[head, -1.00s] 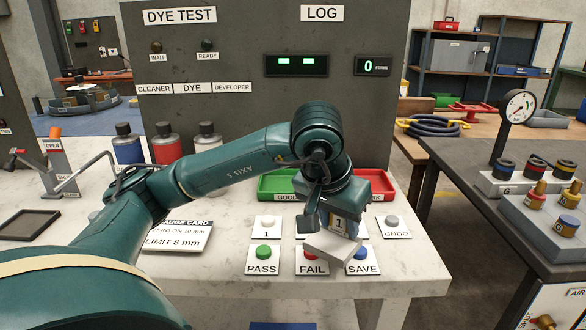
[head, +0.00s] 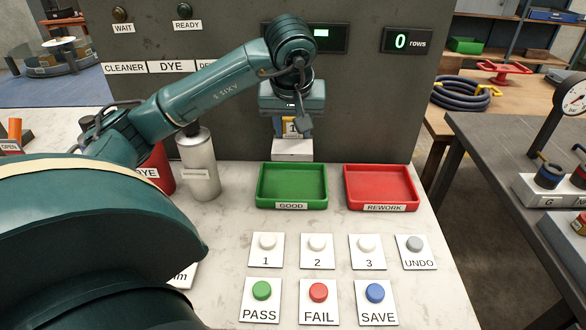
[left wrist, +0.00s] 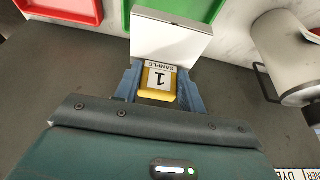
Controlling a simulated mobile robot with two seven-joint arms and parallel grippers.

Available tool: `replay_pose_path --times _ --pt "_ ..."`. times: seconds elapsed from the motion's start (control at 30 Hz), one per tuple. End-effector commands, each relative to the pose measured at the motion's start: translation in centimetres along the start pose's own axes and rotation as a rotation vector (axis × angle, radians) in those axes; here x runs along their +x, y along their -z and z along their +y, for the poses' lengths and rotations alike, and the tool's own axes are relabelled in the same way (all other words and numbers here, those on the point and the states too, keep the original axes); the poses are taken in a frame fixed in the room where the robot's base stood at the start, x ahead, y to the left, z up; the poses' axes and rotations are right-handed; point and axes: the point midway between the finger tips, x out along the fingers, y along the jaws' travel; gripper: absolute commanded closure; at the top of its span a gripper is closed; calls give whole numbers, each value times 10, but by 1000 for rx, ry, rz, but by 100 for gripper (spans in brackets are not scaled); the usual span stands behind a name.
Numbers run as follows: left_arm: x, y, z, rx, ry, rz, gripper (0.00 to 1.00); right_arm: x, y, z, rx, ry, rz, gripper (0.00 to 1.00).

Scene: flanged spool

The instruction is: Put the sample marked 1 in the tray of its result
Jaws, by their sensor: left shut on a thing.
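The sample marked 1 (head: 292,150) is a pale block with a yellow, numbered grip part; it also shows in the left wrist view (left wrist: 170,40). My left gripper (head: 291,128) is shut on that grip part and holds the sample in the air, in front of the dark panel. In the head view it appears just above the back edge of the green GOOD tray (head: 291,203). The red REWORK tray (head: 382,207) stands to its right. Both trays look empty. My right gripper is not in view.
Numbered buttons, UNDO (head: 415,245), PASS (head: 261,292), FAIL (head: 318,294) and SAVE (head: 375,294) lie in front of the trays. A grey-white bottle (head: 198,165) stands left of the green tray. The log counter (head: 407,40) reads 0 rows.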

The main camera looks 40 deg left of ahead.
Motion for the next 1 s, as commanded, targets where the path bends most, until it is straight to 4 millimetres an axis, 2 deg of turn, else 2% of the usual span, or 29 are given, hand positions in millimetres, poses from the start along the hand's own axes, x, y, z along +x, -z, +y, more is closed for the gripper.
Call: replay_pose_path --times 0.2,0.43,0.63,1.0 --pt "36 -15 -1 0 4 -2 100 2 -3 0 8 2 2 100" --pt "56 -23 0 -1 1 0 100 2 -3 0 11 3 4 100" --pt "82 -34 0 0 0 -2 100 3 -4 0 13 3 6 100" --pt "88 -36 0 0 -1 2 100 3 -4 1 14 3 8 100"
